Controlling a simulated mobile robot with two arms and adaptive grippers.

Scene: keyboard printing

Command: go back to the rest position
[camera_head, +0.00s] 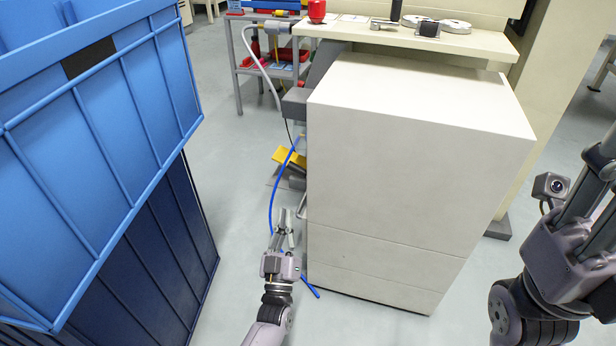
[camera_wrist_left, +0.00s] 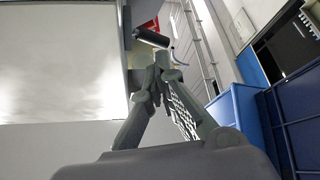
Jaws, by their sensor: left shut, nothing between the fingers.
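My left gripper (camera_head: 283,222) is in the lower middle of the head view, low in the gap between the blue crate and the white cabinet. Its fingers are shut and empty. In the left wrist view the fingertips (camera_wrist_left: 160,78) meet, with nothing between them. My right arm is at the right edge of the head view. Its gripper cannot be seen.
A large white cabinet (camera_head: 415,150) stands just right of my left gripper. Blue crates (camera_head: 100,110) stand to the left. A blue hose (camera_head: 272,195) hangs near the gripper. A grey shelf cart (camera_head: 238,75) is behind. Floor between crates and cabinet is partly clear.

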